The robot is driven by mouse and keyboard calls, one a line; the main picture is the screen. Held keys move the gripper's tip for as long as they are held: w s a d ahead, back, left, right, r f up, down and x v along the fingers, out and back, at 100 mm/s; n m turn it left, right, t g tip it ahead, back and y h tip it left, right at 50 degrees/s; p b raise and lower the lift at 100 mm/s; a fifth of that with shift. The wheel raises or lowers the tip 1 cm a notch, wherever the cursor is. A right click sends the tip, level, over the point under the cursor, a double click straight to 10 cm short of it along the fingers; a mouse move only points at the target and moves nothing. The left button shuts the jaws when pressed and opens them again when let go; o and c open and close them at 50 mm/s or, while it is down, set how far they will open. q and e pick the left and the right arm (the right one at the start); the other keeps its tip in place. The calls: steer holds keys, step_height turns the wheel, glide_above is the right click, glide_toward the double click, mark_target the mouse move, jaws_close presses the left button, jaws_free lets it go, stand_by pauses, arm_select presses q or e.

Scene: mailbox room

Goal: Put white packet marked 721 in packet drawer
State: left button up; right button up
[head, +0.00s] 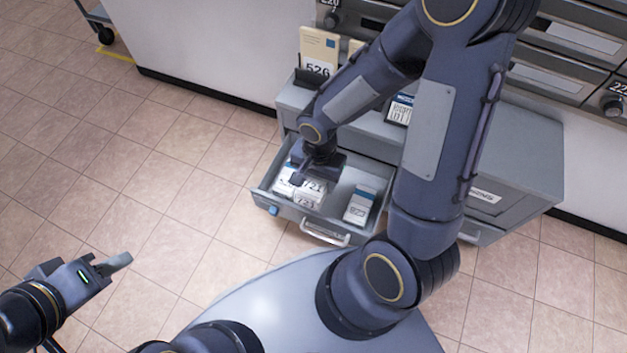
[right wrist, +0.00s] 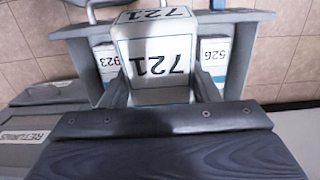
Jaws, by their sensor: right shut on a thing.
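The white packet marked 721 (head: 313,187) is in my right gripper (head: 316,169), inside or just above the left half of the open grey packet drawer (head: 265,200). In the right wrist view the packet (right wrist: 158,55) is upright between the two fingers (right wrist: 163,88), its number upside down in the picture. I cannot tell whether it touches the drawer floor. Part of its top is hidden by the gripper in the head view. My left gripper (head: 113,264) hangs over the floor at the lower left, away from the drawer; its finger gap is unclear.
A packet marked 923 (head: 360,206) stands in the drawer's right half; it also shows in the right wrist view (right wrist: 108,62). Another white packet (right wrist: 214,55), marked 526, is beside the held one. A tan envelope marked 526 (head: 319,50) stands on the grey cabinet (head: 520,150).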

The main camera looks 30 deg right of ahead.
steer(key=w+d+f+b, duration=0.3)
steer(key=w+d+f, duration=0.1)
steer(key=f, duration=0.3)
steer(key=shift+d, duration=0.35)
steer(key=o, duration=1.1)
steer(key=shift+o, duration=0.2)
step_height(320, 180, up, 8)
steer(key=p, duration=0.3)
steer(key=shift+w+d, duration=0.15)
